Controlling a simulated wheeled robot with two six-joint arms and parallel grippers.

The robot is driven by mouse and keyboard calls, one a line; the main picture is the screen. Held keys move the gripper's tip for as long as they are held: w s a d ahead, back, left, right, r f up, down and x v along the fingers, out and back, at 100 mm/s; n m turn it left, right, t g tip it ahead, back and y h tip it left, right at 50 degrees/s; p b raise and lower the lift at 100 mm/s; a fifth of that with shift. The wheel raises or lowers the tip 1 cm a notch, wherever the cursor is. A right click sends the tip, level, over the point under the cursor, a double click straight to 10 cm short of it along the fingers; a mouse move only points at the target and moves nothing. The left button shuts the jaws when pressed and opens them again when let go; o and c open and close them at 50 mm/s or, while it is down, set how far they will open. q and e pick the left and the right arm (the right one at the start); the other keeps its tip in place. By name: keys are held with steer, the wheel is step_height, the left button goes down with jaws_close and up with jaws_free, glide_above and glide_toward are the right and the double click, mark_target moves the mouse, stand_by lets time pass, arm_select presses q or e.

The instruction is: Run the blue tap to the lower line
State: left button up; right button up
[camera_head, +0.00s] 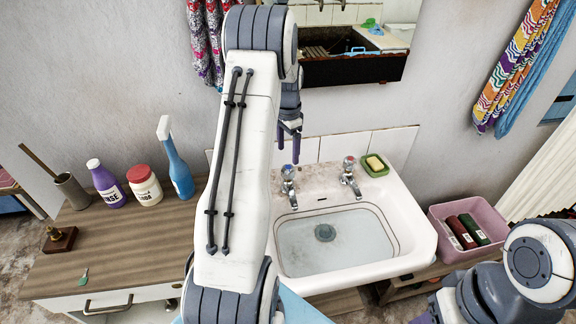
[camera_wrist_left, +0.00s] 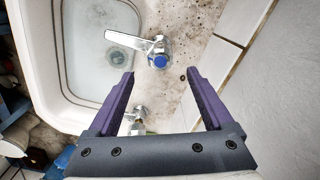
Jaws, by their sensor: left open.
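The blue tap (camera_head: 289,186) is the left one on the back ledge of the white sink (camera_head: 413,243). In the left wrist view, the blue tap (camera_wrist_left: 158,61) shows its blue cap, with its lever pointing left towards the basin. My left gripper (camera_head: 288,150) is open and empty, above and behind the blue tap in the head view. In the left wrist view its purple fingers (camera_wrist_left: 163,88) are apart, with the tap beyond their tips. The basin looks to hold shallow, clear water over the drain (camera_head: 325,232). Faint lines show on its right inner wall. No stream is visible.
The red-marked tap (camera_head: 350,177) stands to the right, beside a green soap dish (camera_head: 375,166). A spray bottle (camera_head: 176,160) and other bottles stand on the wooden counter (camera_head: 135,245). A pink bin (camera_head: 447,240) is right of the sink. My left arm hides the sink's left side.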

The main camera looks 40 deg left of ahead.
mark_target(288, 167)
arm_select(q)
step_height(288, 167, down, 7)
steer(key=shift+f+p, duration=0.1)
steer(key=shift+p, duration=0.45)
